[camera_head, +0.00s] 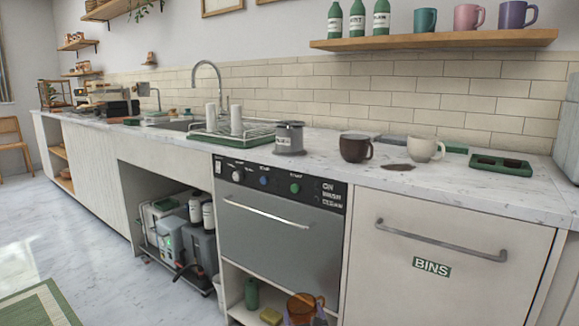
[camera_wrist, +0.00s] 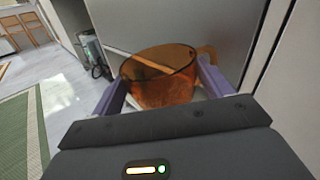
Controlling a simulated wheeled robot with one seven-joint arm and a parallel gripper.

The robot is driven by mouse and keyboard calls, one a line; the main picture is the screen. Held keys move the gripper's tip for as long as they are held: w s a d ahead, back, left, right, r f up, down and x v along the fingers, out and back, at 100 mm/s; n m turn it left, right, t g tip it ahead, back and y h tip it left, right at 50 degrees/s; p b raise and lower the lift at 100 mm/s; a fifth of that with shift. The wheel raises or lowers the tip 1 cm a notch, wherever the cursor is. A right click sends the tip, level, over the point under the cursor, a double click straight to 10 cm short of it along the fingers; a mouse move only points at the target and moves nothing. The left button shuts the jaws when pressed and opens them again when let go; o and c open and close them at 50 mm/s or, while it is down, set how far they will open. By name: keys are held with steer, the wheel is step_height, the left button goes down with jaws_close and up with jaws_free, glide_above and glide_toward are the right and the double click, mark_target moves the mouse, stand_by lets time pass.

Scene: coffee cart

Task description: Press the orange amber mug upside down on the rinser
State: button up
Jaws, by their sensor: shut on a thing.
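The orange amber mug (camera_head: 303,309) shows at the bottom edge of the head view, in front of the lower shelf under the washer. In the wrist view the see-through mug (camera_wrist: 165,90) looks upright, its rim up and its handle to the right. My gripper (camera_wrist: 162,88) is shut on the mug, with one purple finger on each side. In the head view only bits of the purple fingers show around it. I cannot clearly pick out the rinser; a flat grey piece (camera_head: 393,139) lies on the counter behind the mugs, partly hidden.
The washer front (camera_head: 280,235) stands behind my gripper. Open floor (camera_head: 85,230) lies left.

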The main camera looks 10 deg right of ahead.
steer(key=n+b, duration=0.1)
steer(key=f+n+b, duration=0.1)
steer(key=n, duration=0.1)
steer(key=shift+a+n, duration=0.1)
steer(key=shift+n, duration=0.2)
steer(key=shift+r+n, duration=0.25)
steer(key=shift+n, duration=0.25)
steer(key=shift+r, duration=0.2)
steer(key=shift+f+n+b, duration=0.35)
steer(key=shift+n+b, duration=0.35)
steer(key=shift+n, duration=0.1)
steer(key=shift+f+n+b, duration=0.1)
steer(key=shift+n+b, duration=0.45)
steer(key=shift+n, duration=0.35)
steer(key=shift+r+n+b, duration=0.2)
steer(key=shift+n+b, duration=0.25)
steer(key=shift+n, duration=0.65)
steer(key=shift+r+n, duration=0.25)
steer(key=shift+n, duration=0.05)
